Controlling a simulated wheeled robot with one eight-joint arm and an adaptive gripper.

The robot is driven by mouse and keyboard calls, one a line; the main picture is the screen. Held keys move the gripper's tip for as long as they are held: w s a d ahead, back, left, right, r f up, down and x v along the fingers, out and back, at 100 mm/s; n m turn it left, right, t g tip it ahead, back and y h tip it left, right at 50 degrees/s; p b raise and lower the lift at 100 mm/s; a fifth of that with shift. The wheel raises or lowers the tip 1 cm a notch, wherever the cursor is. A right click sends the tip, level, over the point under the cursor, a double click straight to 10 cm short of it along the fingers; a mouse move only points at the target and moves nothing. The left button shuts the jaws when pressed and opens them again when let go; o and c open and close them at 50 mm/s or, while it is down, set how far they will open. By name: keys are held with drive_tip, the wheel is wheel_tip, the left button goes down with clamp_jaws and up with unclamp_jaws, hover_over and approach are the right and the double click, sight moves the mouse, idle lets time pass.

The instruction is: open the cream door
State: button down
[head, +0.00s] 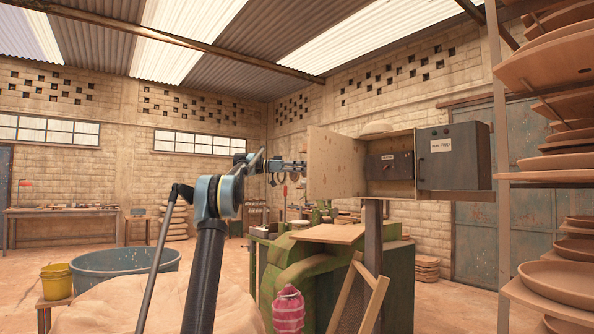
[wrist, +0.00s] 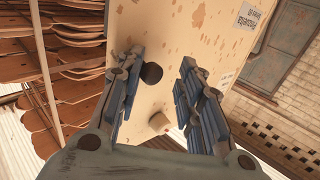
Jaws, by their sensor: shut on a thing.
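The cream door (head: 335,165) stands swung open at the left of a box on a post in the head view, its wooden inner face showing. My gripper (head: 302,166) is at the door's outer side. In the wrist view its fingers (wrist: 159,72) stand on both sides of the knob and dark spot; finger contact is hard to see.
Inside the box is a small dark panel (head: 391,168); a dark grey box front (head: 452,157) is at its right. A green machine (head: 400,280) stands below. Shelves with clay plates (head: 560,275) are at the right, a blue tub (head: 125,262) at the left.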

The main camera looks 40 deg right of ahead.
drive_tip(key=shift+w+d+r, duration=0.15)
drive_tip(key=shift+w, duration=1.25)
drive_tip(key=c, duration=1.6)
unclamp_jaws()
drive_tip(key=shift+o, duration=0.7)
drive_tip(key=shift+s+d, duration=0.1)
drive_tip(key=shift+d, duration=0.15)
drive_tip(key=shift+a, duration=0.2)
drive_tip(key=shift+a, duration=0.1)
drive_tip(key=v, duration=1.2)
drive_tip(key=shift+f, duration=0.25)
